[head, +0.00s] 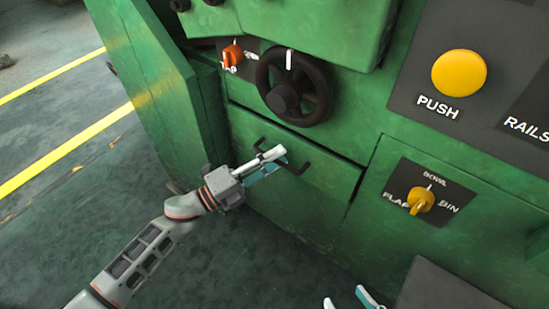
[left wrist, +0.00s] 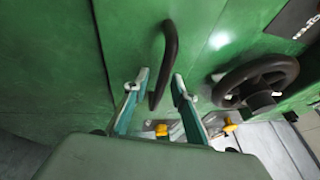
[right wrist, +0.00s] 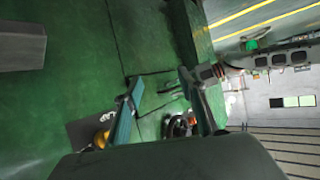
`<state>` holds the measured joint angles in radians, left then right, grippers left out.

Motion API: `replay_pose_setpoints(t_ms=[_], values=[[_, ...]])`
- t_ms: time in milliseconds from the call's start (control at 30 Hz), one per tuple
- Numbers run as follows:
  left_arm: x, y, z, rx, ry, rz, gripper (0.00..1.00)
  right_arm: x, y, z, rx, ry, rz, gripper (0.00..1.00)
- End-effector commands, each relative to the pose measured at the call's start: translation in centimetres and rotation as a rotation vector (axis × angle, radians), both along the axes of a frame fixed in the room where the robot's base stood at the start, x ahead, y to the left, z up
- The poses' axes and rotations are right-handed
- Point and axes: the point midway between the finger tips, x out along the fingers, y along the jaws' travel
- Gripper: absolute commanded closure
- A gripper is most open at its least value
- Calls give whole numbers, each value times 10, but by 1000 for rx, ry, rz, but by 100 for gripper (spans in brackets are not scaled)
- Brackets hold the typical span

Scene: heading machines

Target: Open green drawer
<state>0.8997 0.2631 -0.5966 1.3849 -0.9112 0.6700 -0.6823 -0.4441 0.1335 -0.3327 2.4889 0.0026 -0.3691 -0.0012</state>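The green drawer (head: 315,190) is in the green machine, below the dark handwheel. Its front looks about level with the machine face, with dark seams around it. Its dark bar handle (head: 296,148) is partly hidden by my left gripper (head: 274,160). In the left wrist view the handle (left wrist: 169,50) reaches down between the parted fingers of my left gripper (left wrist: 160,82), with gaps on both sides. My right gripper (head: 348,301) shows only its fingertips at the bottom edge. In the right wrist view my right gripper (right wrist: 160,88) is open and empty.
The handwheel (head: 292,88) is just above the drawer, with an orange knob (head: 233,54) to its left. A yellow knob (head: 422,199) and a yellow push button (head: 459,73) are to the right. A green panel (head: 150,85) juts out at left. Floor is clear below.

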Motion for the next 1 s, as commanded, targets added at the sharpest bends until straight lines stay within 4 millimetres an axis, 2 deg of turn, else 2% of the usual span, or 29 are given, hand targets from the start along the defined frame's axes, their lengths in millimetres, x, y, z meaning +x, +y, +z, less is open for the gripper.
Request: replay_pose_setpoints(t_ms=[33, 100, 367, 533, 667, 1000], values=[[0, 0, 0, 0, 0, 0, 87, 0, 0, 0, 0, 0, 0, 60], [0, 0, 0, 0, 0, 0, 100, 0, 0, 0, 0, 0, 0, 60], [-2, 2, 0, 1, -1, 0, 100, 1, 0, 1, 0, -3, 0, 60], [-17, 13, 2, 3, -3, 1, 100, 4, -2, 7, -10, -15, 1, 60], [-41, 31, 4, 2, -3, 1, 100, 5, -7, 8, -33, -17, 1, 60], [-125, 91, 1, 3, 1, 0, 100, -8, -18, -13, -91, 27, 12, 60]])
